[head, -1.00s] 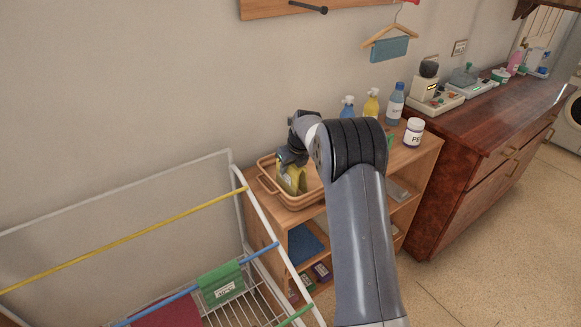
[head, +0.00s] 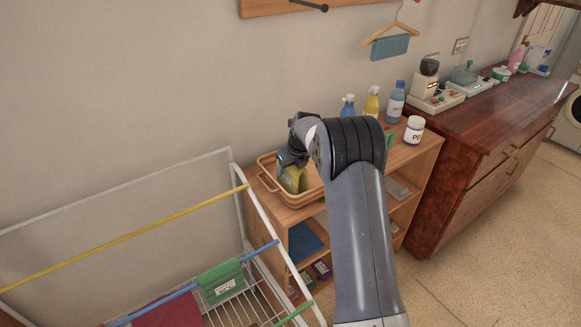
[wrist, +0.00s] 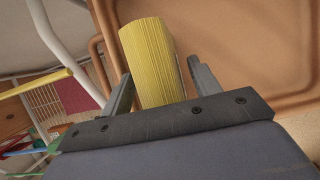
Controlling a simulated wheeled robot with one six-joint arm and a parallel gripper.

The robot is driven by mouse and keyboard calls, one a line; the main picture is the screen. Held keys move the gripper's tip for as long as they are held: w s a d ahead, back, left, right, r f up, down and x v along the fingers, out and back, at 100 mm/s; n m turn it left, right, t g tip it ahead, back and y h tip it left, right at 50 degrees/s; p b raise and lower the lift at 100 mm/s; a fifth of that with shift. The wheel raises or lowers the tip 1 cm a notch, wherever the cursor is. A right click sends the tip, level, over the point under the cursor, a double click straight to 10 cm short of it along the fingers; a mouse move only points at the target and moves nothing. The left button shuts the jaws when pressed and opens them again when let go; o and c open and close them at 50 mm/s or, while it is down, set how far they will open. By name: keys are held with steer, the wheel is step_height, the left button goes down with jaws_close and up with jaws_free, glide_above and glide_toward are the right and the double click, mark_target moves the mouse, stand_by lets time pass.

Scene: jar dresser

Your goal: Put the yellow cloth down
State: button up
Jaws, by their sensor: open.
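The yellow cloth (head: 292,180) is a folded or rolled bundle inside the tan basket (head: 290,201) on the wooden shelf unit. In the wrist view the cloth (wrist: 152,62) stands between the two fingers of my gripper (wrist: 160,85). My gripper (head: 288,162) reaches down into the basket in the head view. The basket floor (wrist: 250,45) shows beyond the cloth. My arm hides the right part of the basket, and the cloth's lower end is hidden.
A white drying rack (head: 237,170) with a green cloth (head: 222,281) and a dark red cloth (head: 168,312) stands at left. Spray bottles (head: 372,103), a blue bottle (head: 396,102) and a white jar (head: 414,130) stand behind and right of my arm. A dark wooden dresser (head: 480,140) is further right.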

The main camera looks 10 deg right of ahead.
steer(key=b+v, duration=0.2)
steer(key=v, duration=1)
steer(key=shift+d, duration=0.1)
